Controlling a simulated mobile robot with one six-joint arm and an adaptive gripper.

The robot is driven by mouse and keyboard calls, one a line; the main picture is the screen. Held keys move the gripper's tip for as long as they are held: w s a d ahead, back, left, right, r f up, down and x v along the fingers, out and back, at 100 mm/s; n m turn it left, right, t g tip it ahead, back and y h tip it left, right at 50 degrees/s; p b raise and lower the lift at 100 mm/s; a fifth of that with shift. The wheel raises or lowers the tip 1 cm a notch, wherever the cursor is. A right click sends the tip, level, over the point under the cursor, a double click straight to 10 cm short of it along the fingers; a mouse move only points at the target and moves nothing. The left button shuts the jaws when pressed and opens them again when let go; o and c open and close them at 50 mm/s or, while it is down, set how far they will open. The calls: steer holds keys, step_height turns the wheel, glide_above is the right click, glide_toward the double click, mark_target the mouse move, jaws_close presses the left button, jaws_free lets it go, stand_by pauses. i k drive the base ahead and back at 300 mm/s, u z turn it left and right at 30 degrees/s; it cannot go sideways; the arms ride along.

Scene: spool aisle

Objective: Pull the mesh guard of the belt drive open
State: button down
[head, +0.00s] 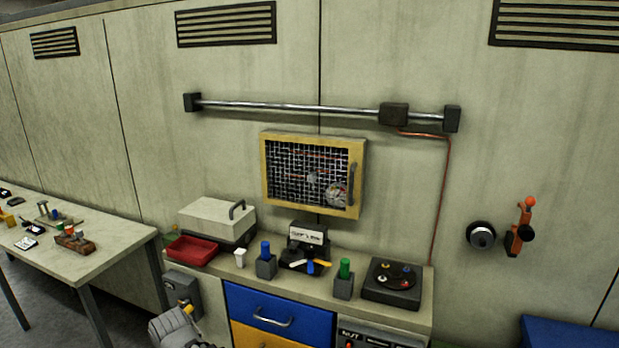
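The mesh guard (264,172) is a yellow frame with dark wire mesh, mounted on the wall above the workbench. It looks shut. Its dark vertical handle (353,184) is on the right side of the frame. Parts of the belt drive (337,193) show through the mesh, with a round light-coloured part at lower right and reddish lines. A grey rounded piece of what looks like my arm shows at the bottom edge, left of the blue drawer, well below the guard. No gripper fingers can be made out.
Below the guard, the bench (222,268) holds a lidded box (217,219), a red tray (192,250), a blue-topped block, a green-topped block and a button panel (391,284). A metal rail (290,107) runs above. The wall right of the guard is clear up to a red cable.

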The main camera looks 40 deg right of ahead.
mark_target(355, 149)
steer(key=z, duration=1.75)
steer(key=k, duration=0.1)
steer(key=u, duration=0.65)
